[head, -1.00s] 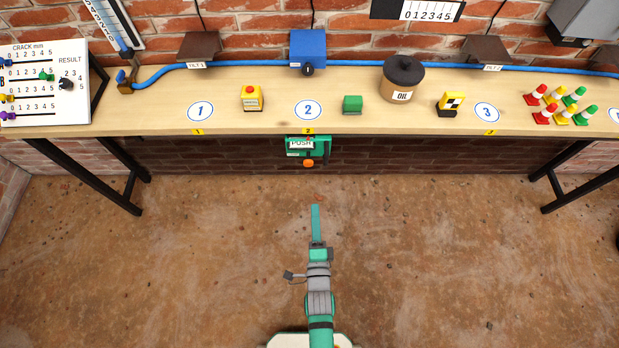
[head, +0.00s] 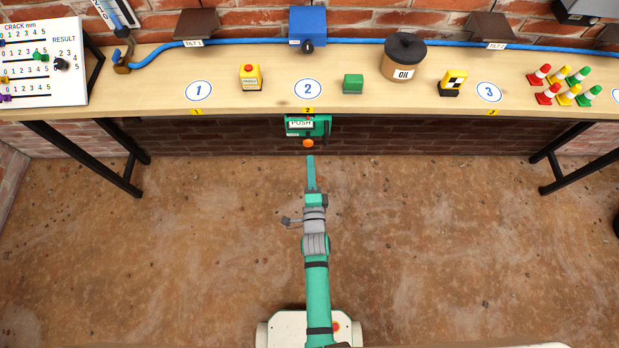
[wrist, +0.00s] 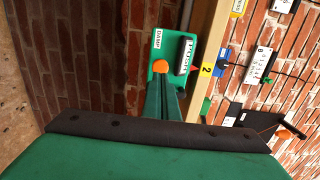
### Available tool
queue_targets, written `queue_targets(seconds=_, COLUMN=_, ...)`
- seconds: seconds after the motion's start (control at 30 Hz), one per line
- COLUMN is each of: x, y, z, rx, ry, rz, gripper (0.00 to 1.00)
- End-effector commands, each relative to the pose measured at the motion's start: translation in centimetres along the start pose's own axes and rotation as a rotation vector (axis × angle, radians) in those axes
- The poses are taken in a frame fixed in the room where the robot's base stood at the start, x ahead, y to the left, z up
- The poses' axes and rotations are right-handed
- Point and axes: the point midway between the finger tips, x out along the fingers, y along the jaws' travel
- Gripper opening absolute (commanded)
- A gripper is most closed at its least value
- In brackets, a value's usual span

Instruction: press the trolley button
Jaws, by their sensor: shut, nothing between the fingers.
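A green unit (head: 322,127) with a white PUSH label and a round orange button (head: 308,143) sits below the bench's front edge, under station 2. The unit (wrist: 185,45) and the orange button (wrist: 161,66) also show in the wrist view, with a DAMP label beside the button. My gripper (head: 310,157) is shut and empty, its narrow green fingers pointing at the button.
The bench (head: 140,92) spans the view above my gripper. On it stand a yellow box with a red button (head: 250,77), a green block (head: 353,84), an oil pot (head: 404,58) and several small cones (head: 565,84). Bench legs stand far to either side; the floor between is clear.

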Motion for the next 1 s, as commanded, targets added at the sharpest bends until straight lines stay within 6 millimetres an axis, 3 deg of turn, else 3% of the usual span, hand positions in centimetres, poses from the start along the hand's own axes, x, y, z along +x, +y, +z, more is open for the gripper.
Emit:
queue_targets(seconds=0.1, x=1.9, y=0.0, z=-0.3, rx=0.0, ry=0.005, rz=-0.001, gripper=0.0)
queue_targets(seconds=0.3, x=3.8, y=0.0, z=-0.1, rx=-0.002, ry=0.002, rz=-0.001, gripper=0.0)
queue_targets(seconds=0.8, x=4.4, y=0.0, z=0.3, rx=-0.001, ry=-0.006, rz=0.0, gripper=0.0)
queue_targets(seconds=1.0, x=6.1, y=-0.1, z=0.1, rx=-0.001, ry=-0.004, rz=-0.001, gripper=0.0)
